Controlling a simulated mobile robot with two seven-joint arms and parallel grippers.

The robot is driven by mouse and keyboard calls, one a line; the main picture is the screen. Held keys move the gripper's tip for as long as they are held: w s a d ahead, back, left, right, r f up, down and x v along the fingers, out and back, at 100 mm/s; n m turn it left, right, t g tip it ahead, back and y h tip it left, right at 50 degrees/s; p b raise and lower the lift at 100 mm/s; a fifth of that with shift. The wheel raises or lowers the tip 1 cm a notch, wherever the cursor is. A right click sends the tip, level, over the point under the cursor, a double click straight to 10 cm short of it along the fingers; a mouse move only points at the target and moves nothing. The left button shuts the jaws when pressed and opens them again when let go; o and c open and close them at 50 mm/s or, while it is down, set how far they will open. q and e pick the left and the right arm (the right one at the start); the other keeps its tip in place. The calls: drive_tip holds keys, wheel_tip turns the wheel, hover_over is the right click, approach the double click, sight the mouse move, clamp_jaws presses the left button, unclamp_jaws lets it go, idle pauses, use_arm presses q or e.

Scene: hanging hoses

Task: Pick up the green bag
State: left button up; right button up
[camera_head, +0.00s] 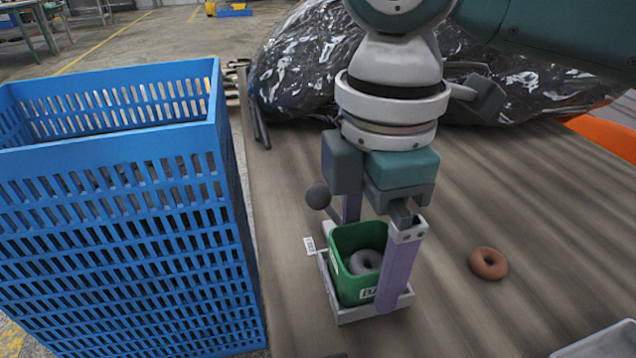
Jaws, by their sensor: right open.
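The green bag (345,290) looks like a small open-topped green box with a white label on its front. It sits in a shallow pale grey tray (343,316) on the brown surface, and a grey ring (366,262) lies inside it. My right gripper (373,256) points down over it, open. One purple finger is in front of the bag's right side; the other is mostly hidden behind the bag. Whether either finger touches the bag I cannot tell. My left gripper is not in view.
A tall blue slatted crate (110,165) stands at the left. A brown-red ring (488,263) lies on the brown surface (450,325) to the right. Black plastic wrapping (300,65) is heaped at the back. A pale object (605,343) shows at the bottom right corner.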

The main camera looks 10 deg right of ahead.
drive_tip(key=c, duration=1.2)
drive_tip(key=shift+r, duration=0.1)
